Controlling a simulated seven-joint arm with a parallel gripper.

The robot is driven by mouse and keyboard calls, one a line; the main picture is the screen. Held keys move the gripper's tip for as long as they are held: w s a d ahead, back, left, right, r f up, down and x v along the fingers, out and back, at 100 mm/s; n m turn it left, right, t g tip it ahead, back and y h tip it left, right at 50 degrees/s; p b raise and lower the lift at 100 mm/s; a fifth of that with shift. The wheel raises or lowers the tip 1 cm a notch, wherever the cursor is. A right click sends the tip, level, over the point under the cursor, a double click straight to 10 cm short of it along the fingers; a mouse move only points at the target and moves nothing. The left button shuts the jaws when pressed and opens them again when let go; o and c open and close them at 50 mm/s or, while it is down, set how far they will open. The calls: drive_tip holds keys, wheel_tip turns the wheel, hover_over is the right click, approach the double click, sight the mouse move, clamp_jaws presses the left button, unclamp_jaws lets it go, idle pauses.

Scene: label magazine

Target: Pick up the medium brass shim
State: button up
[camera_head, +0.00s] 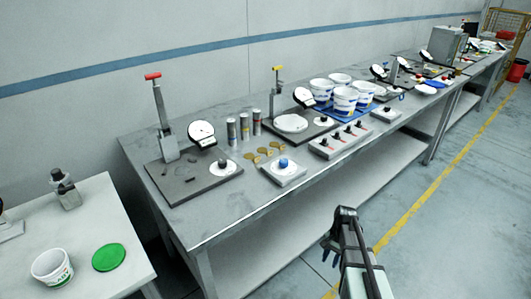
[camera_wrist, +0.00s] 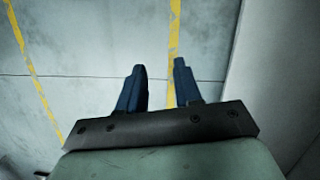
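A small group of brass shims (camera_head: 263,150) lies on the grey workbench, between the dial gauge stand on the left and the white plate on the right. They are too small in the head view to tell which one is the medium one. My gripper (camera_head: 329,248) is in front of the bench, out over the floor and well apart from the shims. In the wrist view my gripper (camera_wrist: 157,68) has its two dark fingers apart with only floor between them. No shim shows in the wrist view.
A dial gauge stand (camera_head: 190,187) is left of the shims, with upright cylinders (camera_head: 244,127) behind them. A control box with a blue knob (camera_head: 283,170) sits in front. White tubs (camera_head: 345,103) stand farther right. A side table holds a green lid (camera_head: 109,257).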

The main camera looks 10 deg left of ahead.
drive_tip(key=w+d+r+m+t, duration=0.1)
drive_tip(key=w+r, duration=0.6)
drive_tip(key=r, duration=0.4)
drive_tip(key=w+r+m+t, duration=0.15)
drive_tip(key=w+r, duration=0.45)
drive_tip(key=r, duration=0.6)
drive_tip(key=w+d+r+m+t, duration=0.1)
drive_tip(key=w+r+m, duration=0.1)
drive_tip(key=w+r, duration=0.7)
wheel_tip(320, 180, up, 13)
drive_tip(key=n+g+h, duration=0.1)
drive_tip(key=n, duration=0.1)
hover_over(264, 149)
drive_tip(key=s+d, duration=0.3)
drive_tip(key=s, duration=0.1)
wheel_tip(264, 149, down, 7)
drive_tip(key=shift+s+r, duration=0.1)
drive_tip(key=shift+s, duration=0.05)
drive_tip(key=shift+a+f, duration=0.1)
drive_tip(key=shift+f, duration=2.75)
clamp_jaws()
